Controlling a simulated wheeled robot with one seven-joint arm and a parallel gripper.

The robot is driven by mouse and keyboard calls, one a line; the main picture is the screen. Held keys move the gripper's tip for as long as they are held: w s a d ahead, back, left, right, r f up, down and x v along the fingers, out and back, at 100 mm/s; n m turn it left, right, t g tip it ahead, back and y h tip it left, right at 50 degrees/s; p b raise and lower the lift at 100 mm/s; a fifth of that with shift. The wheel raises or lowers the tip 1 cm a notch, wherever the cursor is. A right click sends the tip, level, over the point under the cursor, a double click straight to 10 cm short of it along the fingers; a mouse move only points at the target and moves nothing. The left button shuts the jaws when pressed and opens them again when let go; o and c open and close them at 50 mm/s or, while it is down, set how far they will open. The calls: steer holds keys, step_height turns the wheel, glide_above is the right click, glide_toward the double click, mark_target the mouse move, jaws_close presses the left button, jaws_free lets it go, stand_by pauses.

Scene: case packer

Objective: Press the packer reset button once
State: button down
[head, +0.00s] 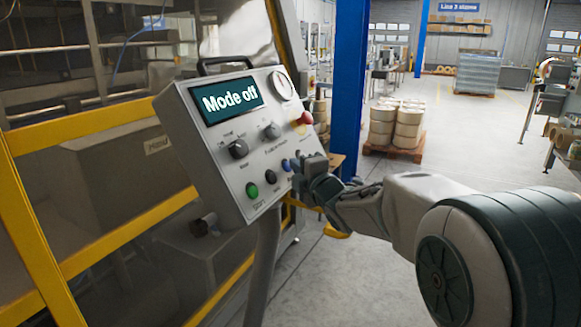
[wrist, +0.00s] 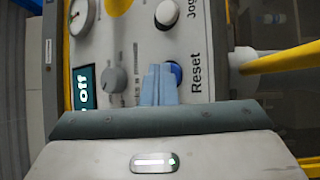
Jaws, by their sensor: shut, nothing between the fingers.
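The grey control panel (head: 215,150) stands tilted on a post, with a screen (head: 232,100) reading "Mode off". The blue reset button (head: 285,165) sits at the panel's lower right. In the wrist view the reset button (wrist: 175,70) is beside the printed word "Reset", partly hidden behind my fingertips. My gripper (head: 297,168) is shut and empty, its fingers pointing at the panel right by the button. In the wrist view my gripper (wrist: 158,70) overlaps the button's edge. I cannot tell whether it touches the button.
The panel also carries a green start button (head: 252,190), a black button (head: 270,177), knobs (head: 238,149), a red mushroom button (head: 305,118) and a gauge (head: 282,86). A yellow-framed guard (head: 110,240) stands left. A blue post (head: 350,80) and a loaded pallet (head: 395,152) are behind.

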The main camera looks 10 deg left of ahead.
steer(key=shift+s+d+r, duration=0.25)
steer(key=shift+d+r, duration=0.1)
steer(key=shift+d, duration=0.2)
steer(key=shift+s+d+r+p, duration=0.25)
steer(key=shift+d+r, duration=0.15)
steer(key=shift+d, duration=0.3)
steer(key=shift+s+d+r+p, duration=0.1)
steer(key=shift+s+d+r, duration=0.2)
steer(key=shift+d+r, duration=0.25)
steer(key=shift+s+d+r+p, duration=0.2)
steer(key=shift+s+d+r, duration=0.1)
steer(key=shift+d, duration=0.5)
